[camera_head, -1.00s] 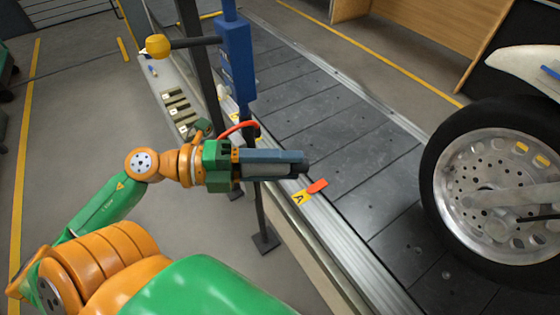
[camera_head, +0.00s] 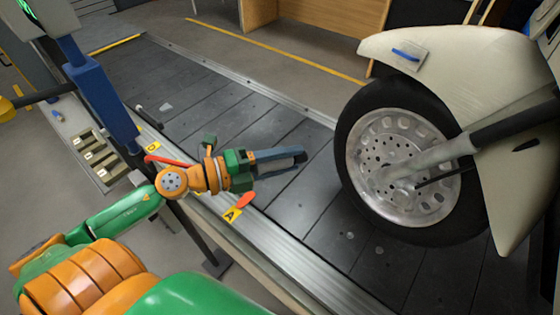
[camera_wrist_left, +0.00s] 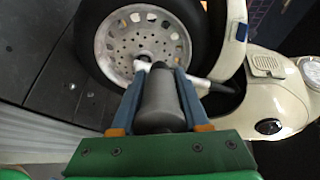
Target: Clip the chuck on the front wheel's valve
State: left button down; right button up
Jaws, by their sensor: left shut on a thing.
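The front wheel (camera_head: 387,153) stands on the slat conveyor at the right, with a dark tyre and a silver perforated disc. It also shows at the top of the left wrist view (camera_wrist_left: 118,42). My left gripper (camera_head: 295,157) is left of the tyre, apart from it, pointing toward it. Its blue fingers are shut on a dark grey cylindrical body, seemingly the chuck (camera_wrist_left: 161,100), which points toward the wheel in the left wrist view. I cannot make out the valve on the rim. My right gripper is not in view.
The cream scooter fender (camera_head: 440,70) and fork leg overhang the wheel. A blue post (camera_head: 103,100) stands left of the conveyor (camera_head: 310,215). A red hose (camera_head: 165,160) lies behind my wrist. An orange piece (camera_head: 245,200) sits by label A on the near rail. Slats before the wheel are clear.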

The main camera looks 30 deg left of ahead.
pick_arm(q)
jog(key=w+d+f+n+t+y+p, duration=0.1)
jog(key=w+d+f+n+y, duration=0.1)
jog(key=w+f, duration=0.35)
jog(key=y, duration=0.1)
send_near(351, 157)
jog(key=shift+t, duration=0.3)
jog(key=x, duration=0.2)
jog(key=b+x, duration=0.1)
jog(key=x, duration=0.1)
jog(key=shift+f, duration=0.35)
jog(key=shift+w+d, duration=0.25)
jog(key=shift+w, duration=0.15)
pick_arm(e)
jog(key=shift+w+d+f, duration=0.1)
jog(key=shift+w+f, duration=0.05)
pick_arm(q)
jog(key=shift+d, duration=0.1)
jog(key=shift+b+x, duration=0.6)
jog(key=shift+x, duration=0.15)
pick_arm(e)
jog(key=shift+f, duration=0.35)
pick_arm(q)
jog(key=shift+c, duration=1.6)
grip_release()
jog(key=shift+f, duration=0.1)
